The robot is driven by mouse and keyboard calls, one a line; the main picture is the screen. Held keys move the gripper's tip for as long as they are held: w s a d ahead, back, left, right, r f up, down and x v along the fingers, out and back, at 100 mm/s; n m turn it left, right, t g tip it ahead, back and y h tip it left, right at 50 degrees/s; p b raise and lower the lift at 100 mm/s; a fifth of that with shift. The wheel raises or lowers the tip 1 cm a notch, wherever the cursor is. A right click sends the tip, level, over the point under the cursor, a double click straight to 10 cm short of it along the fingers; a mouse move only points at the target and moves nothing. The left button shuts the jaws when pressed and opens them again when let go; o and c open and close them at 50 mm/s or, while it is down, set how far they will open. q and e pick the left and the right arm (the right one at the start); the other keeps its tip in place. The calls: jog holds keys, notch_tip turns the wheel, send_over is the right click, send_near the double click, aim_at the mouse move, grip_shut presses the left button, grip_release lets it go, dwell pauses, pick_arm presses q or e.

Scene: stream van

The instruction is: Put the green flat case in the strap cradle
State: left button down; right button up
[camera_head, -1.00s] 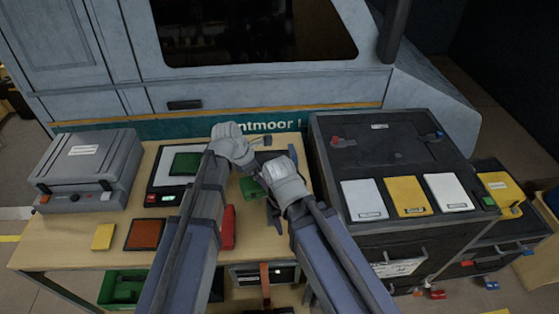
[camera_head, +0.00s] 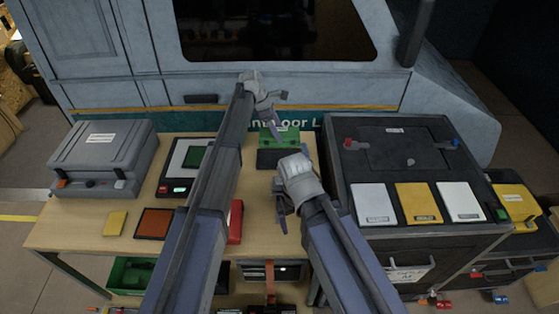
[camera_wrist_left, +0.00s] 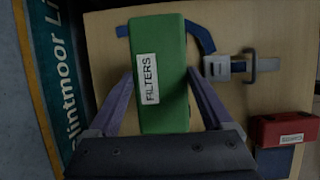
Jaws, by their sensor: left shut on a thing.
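The green flat case (camera_wrist_left: 172,50), labelled FILTERS, is between the fingers of my left gripper (camera_wrist_left: 165,98), which is shut on it. In the head view the case (camera_head: 284,138) is at the far edge of the table, below my left gripper (camera_head: 271,122). A blue strap (camera_wrist_left: 201,32) with a metal buckle (camera_wrist_left: 218,66) lies on the wooden top beside the case; I take it for part of the strap cradle. The case hides some of it. My right gripper (camera_head: 281,205) is over the table, nearer than the case; its opening is unclear.
A red box (camera_head: 236,221) lies near the left forearm. A scale (camera_head: 180,180) with a green piece, a grey machine (camera_head: 103,155) and yellow and brown pads are to the left. A dark cabinet (camera_head: 345,140) bounds the right, and the van wall is behind.

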pick_arm(q)
jog(key=shift+f+b, duration=5)
pick_arm(e)
jog(key=shift+f, duration=5)
jog(key=shift+f, duration=0.1)
pick_arm(q)
jog(key=shift+f, duration=0.25)
pick_arm(e)
jog(key=shift+f, duration=0.15)
pick_arm(q)
grip_release()
jog(key=shift+r, duration=0.15)
jog(key=shift+r, duration=0.15)
pick_arm(e)
jog(key=shift+r, duration=0.25)
